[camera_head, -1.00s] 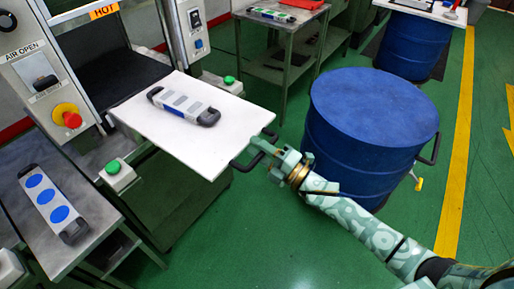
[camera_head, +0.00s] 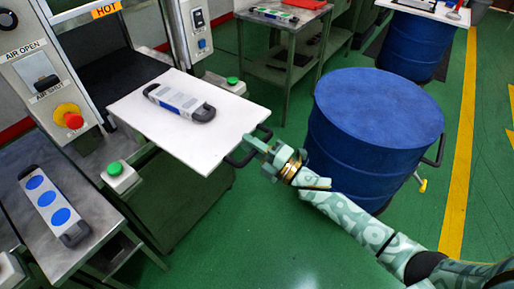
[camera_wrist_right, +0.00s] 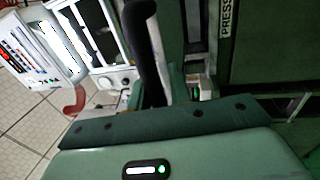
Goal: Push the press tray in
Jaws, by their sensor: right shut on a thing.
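The press tray (camera_head: 205,146) is a flat white plate sticking out of the press opening in the head view. A dark grey mould with light and blue panels (camera_head: 180,102) lies on it. A black handle (camera_head: 236,161) is fixed along the tray's near right edge. My right gripper (camera_head: 256,148) is shut on this handle, outside the tray edge. In the right wrist view a black bar, apparently the handle (camera_wrist_right: 146,45), rises past my green gripper body; the fingertips are not clear there. My left gripper is not in view.
A blue drum (camera_head: 372,130) stands close to the right of my gripper. Green buttons (camera_head: 114,168) flank the tray. A side table (camera_head: 85,205) at left holds another mould with blue discs (camera_head: 48,205). The green floor in front is clear.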

